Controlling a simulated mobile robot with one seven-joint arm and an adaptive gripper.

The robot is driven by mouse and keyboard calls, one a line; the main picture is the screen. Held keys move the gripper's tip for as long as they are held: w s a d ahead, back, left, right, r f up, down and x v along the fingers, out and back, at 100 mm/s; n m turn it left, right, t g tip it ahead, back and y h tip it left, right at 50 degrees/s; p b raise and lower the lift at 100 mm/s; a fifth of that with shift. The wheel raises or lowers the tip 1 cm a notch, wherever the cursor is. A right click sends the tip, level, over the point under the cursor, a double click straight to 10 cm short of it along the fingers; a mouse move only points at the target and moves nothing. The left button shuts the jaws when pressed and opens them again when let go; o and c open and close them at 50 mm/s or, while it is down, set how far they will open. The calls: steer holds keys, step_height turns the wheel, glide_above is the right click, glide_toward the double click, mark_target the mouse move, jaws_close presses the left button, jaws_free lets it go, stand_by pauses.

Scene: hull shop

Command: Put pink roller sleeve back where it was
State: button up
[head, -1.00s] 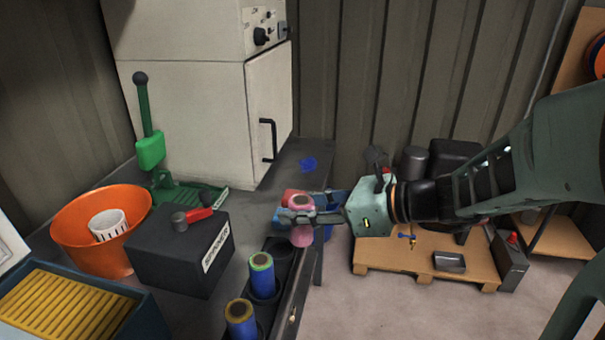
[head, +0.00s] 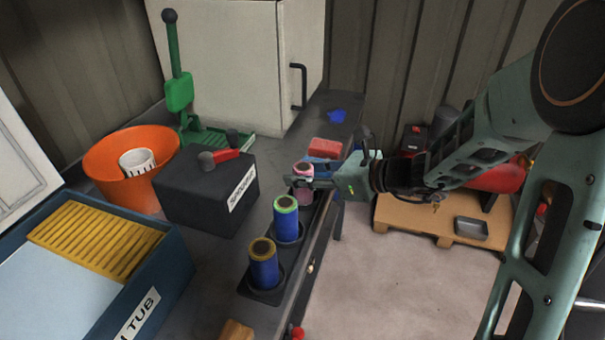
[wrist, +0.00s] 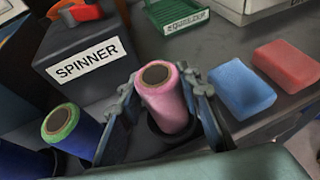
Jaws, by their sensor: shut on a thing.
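The pink roller sleeve (head: 302,182) stands nearly upright between the fingers of my gripper (head: 308,182), at the far end of the black rack (head: 262,296). In the wrist view, the sleeve (wrist: 164,98) is clasped by both fingers, and its lower end is at a round dark socket of the rack (wrist: 150,140). I cannot tell whether it rests on the socket's bottom. A green-ended blue sleeve (head: 286,222) and a yellow-ended blue sleeve (head: 263,264) stand in the rack's nearer sockets.
The black spinner box (head: 205,190) stands left of the rack. A red sponge (head: 325,148) and a blue sponge (wrist: 240,90) lie just beyond the sleeve. An orange bucket (head: 110,170), green squeezer (head: 180,95) and blue tub (head: 165,275) stand left. The bench edge runs along the right.

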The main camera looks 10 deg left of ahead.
steer(key=shift+f, duration=0.2)
steer(key=o, duration=1.2)
steer(key=shift+r, duration=0.15)
steer(key=shift+r, duration=0.2)
steer(key=p+v, duration=0.1)
steer(key=v, duration=1.1)
steer(key=shift+f, duration=0.15)
steer(key=shift+s, duration=0.15)
